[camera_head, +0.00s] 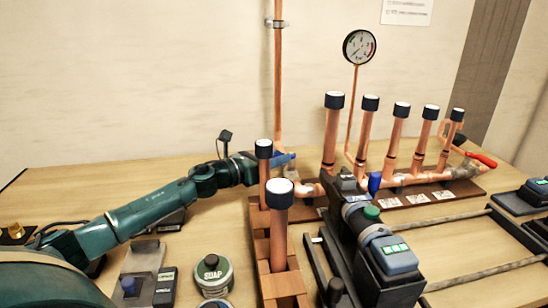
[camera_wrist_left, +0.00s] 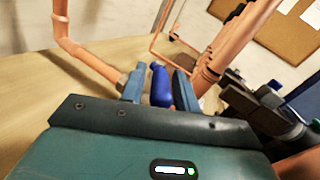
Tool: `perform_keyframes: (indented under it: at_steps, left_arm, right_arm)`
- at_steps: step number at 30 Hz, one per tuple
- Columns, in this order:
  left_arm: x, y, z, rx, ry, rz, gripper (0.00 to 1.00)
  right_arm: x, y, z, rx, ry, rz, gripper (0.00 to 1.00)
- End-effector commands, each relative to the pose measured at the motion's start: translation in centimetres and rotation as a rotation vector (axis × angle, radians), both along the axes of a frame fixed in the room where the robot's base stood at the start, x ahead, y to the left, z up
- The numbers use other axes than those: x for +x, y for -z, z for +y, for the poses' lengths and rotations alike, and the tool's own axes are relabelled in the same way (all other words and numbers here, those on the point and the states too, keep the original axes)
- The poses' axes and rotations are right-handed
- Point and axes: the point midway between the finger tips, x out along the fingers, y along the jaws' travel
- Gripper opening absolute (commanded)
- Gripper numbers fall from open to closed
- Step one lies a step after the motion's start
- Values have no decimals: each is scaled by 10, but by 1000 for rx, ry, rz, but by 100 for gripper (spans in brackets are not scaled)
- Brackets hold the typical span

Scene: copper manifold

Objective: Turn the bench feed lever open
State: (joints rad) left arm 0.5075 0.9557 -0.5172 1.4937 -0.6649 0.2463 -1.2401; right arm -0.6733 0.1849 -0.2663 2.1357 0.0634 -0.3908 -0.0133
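A blue lever (camera_wrist_left: 160,85) stands between the two fingers of my left gripper (camera_wrist_left: 158,88) in the left wrist view. The fingers are on either side of it, with narrow gaps showing, so the gripper looks open around it. Contact cannot be made out for certain. In the head view my left gripper (camera_head: 272,160) reaches from the left to the foot of the tall copper feed pipe (camera_head: 278,80). The blue there (camera_head: 284,158) is small, and lever and fingers are hard to tell apart. The valve body is mostly hidden.
Capped copper uprights (camera_head: 280,225) stand in a wooden rack in front of the gripper. The manifold's capped pipes (camera_head: 333,130), a second blue handle (camera_head: 374,183) and a red lever (camera_head: 482,159) are to the right. A dark tool (camera_head: 390,258) stands in front. A soap tin (camera_head: 211,272) lies left.

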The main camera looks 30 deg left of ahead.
Motion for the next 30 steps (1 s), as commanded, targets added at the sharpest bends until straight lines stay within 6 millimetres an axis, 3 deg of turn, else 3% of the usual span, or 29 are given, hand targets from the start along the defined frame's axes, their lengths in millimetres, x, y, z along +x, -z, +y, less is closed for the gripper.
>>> perform_keyframes:
  at_steps: [14,30]
  left_arm:
    - [-8,1,5,0,-2,0,39]
    - [-77,3,39,0,1,4,39]
  right_arm:
    - [1,1,-1,7,8,-3,39]
    - [4,16,3,69,27,-9,39]
